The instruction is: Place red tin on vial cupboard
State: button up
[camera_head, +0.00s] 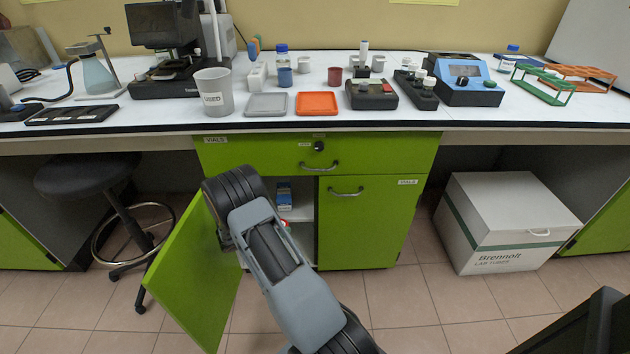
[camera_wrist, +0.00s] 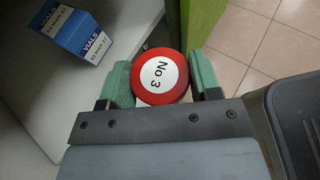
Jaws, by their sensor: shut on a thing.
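In the wrist view, my gripper (camera_wrist: 163,84) is shut on a red tin (camera_wrist: 180,96), with a green finger on each side of it. The tin's round lid has a white label reading "No 3". In the head view my arm covers most of the gripper, and a small bit of red shows beside it near the cupboard opening. The vial cupboard (camera_head: 372,225) is green, and its left door (camera_head: 195,275) stands open. Inside, a blue box (camera_head: 284,196) sits on a white shelf. The blue box, labelled "VIALS", also shows in the wrist view (camera_wrist: 72,30), left of the tin.
The open door's green edge (camera_wrist: 200,18) is close to the tin in the wrist view. A white box (camera_head: 505,225) stands on the floor at right, a black stool (camera_head: 88,178) at left. The counter (camera_head: 215,123) above holds a grey cup (camera_head: 214,90), trays and instruments.

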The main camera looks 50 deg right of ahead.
jog(key=w+n+t+y+b, duration=0.1)
jog(key=w+n+t+b, duration=0.2)
jog(key=w+n+t, duration=0.55)
jog(key=w+d+b, duration=0.1)
jog(key=w+d, duration=0.3)
jog(key=w+d+m+g+b, duration=0.1)
jog(key=w+d, duration=0.3)
jog(key=w, duration=0.1)
jog(key=w+d+m+b, duration=0.1)
jog(key=w+d+b, duration=0.1)
jog(key=w+d, duration=0.2)
jog(key=shift+w+d+r+g, duration=0.1)
jog(key=shift+w+d+g, duration=0.2)
jog(key=shift+w, duration=0.35)
jog(key=shift+f+b, duration=1.15)
jog(key=shift+f, duration=0.55)
jog(key=shift+f+b, duration=0.6)
jog(key=shift+f, duration=0.05)
jog(key=o, duration=0.9)
jog(key=shift+o, duration=0.2)
jog(key=shift+r, duration=0.1)
